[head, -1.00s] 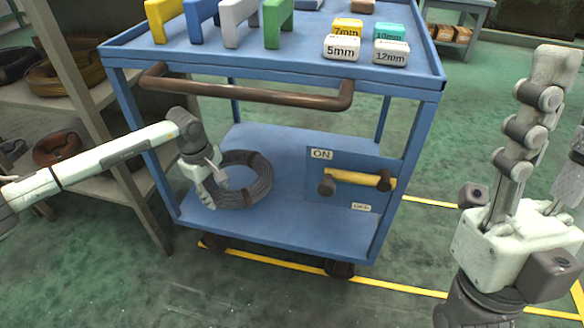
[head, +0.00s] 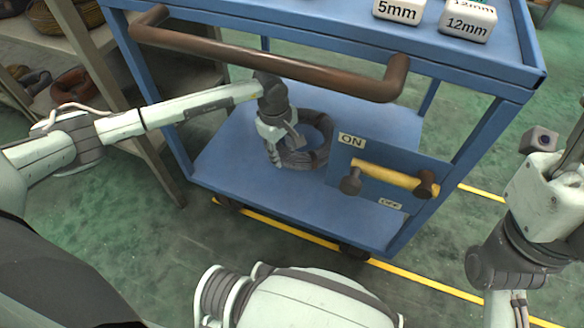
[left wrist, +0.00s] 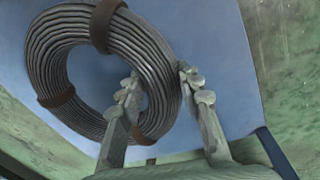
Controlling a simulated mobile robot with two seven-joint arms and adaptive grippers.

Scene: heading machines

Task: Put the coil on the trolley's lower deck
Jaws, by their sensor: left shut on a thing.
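The coil (head: 326,148) is a dark grey ring of wire with brown bands. It appears to lie flat on the blue lower deck (head: 235,178) of the trolley, left of the ON panel; I cannot tell whether a small gap is under it. My left gripper (head: 285,153) is shut on the near left part of the ring. In the left wrist view the coil (left wrist: 150,55) passes between the fingers (left wrist: 160,82), one inside the ring and one outside.
The trolley's brown handle (head: 270,57) and top deck stand above my left gripper. A panel with a yellow-barred handle (head: 390,176) stands right of the coil. Labelled blocks (head: 467,20) sit on top. A shelf rack (head: 120,85) is at the left.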

